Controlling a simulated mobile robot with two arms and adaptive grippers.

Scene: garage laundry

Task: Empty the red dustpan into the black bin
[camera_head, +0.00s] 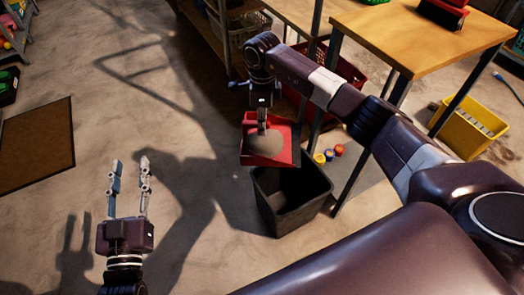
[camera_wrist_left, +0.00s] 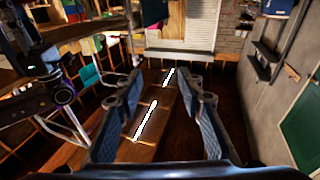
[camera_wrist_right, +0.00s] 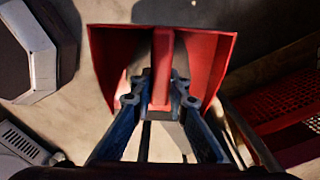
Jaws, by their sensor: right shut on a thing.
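The red dustpan (camera_head: 284,151) is held in the air above the black bin (camera_head: 290,207), over its far rim. A pile of grey-brown dirt (camera_head: 266,143) lies in the dustpan. My right gripper (camera_head: 263,118) is shut on the dustpan's handle; the right wrist view shows the fingers (camera_wrist_right: 160,92) on both sides of the red handle. The bin stands upright on the floor, and its inside is dark. My left gripper (camera_head: 130,170) is open and empty, well left of the bin; its spread fingers also show in the left wrist view (camera_wrist_left: 160,115).
A wooden table (camera_head: 420,38) stands behind my right arm, its leg close to the bin's right side. Small coloured lids or jars (camera_head: 329,155) lie right of the bin. A yellow crate (camera_head: 470,128) and brown mat (camera_head: 38,145) are on the floor. Floor left of the bin is clear.

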